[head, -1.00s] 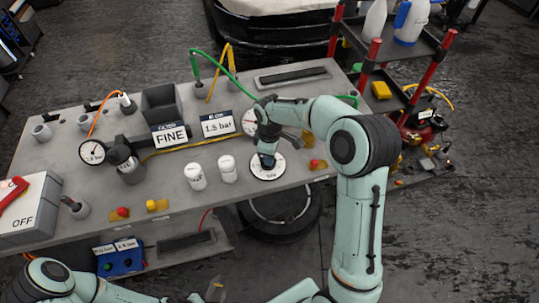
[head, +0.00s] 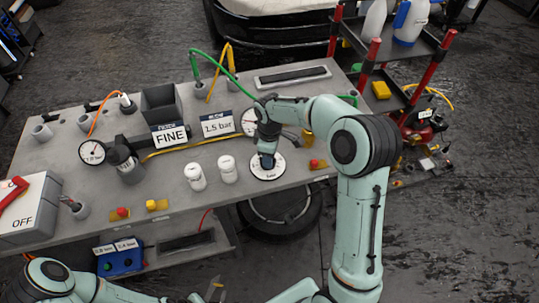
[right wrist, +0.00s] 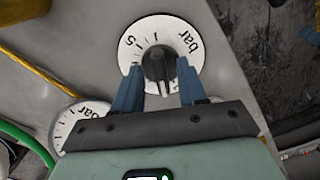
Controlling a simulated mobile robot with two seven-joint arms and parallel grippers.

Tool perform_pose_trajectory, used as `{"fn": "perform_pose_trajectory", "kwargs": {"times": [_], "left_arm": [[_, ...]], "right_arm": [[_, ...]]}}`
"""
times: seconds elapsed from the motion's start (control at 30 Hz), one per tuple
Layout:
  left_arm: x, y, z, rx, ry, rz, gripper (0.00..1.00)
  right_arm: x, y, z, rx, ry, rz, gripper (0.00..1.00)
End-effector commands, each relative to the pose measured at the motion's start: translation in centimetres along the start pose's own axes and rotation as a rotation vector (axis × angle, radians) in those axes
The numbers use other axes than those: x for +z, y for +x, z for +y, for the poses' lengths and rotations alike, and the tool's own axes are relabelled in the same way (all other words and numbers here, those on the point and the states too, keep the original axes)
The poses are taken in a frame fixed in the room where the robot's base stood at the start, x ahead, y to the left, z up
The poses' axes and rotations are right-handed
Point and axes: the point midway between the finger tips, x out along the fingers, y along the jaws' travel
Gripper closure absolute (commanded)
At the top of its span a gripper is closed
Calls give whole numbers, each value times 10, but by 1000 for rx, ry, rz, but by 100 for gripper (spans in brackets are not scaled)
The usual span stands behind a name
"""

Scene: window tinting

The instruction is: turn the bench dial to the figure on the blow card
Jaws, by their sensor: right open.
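The bench dial is a white round face (head: 281,172) near the bench's front edge; it also shows in the right wrist view (right wrist: 133,52) with "bar" and figures on it. A dark knob (right wrist: 158,62) stands at its middle. My right gripper (head: 267,163) is over the dial; in the right wrist view its blue fingers (right wrist: 158,88) are apart, at either side of the knob's lower end. I cannot tell whether they touch it, or the set figure. The blow card (head: 217,125) reads 1.5 bar. What seems my left gripper (head: 214,290) is mostly cut off at the bottom edge.
A FINE card (head: 170,137), two white tubs (head: 195,177) and a round gauge (head: 92,151) stand on the bench. Another dial (head: 248,121) lies behind my right gripper. A red button (head: 318,164) is right of the bench dial. A green hose (head: 220,65) arches behind.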

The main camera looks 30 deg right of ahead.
Motion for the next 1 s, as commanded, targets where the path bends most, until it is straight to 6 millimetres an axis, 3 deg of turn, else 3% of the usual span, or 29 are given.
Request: {"fn": "perform_pose_trajectory", "kwargs": {"times": [0.53,0.7,1.0], "left_arm": [[-13,-13,9,6,6,16,100],[-15,-16,11,7,7,19,100],[-15,-15,11,6,7,19,100]], "right_arm": [[-1,-111,1,6,0,5,58],[-1,-127,1,3,0,3,58],[0,-130,0,1,0,2,58]]}}
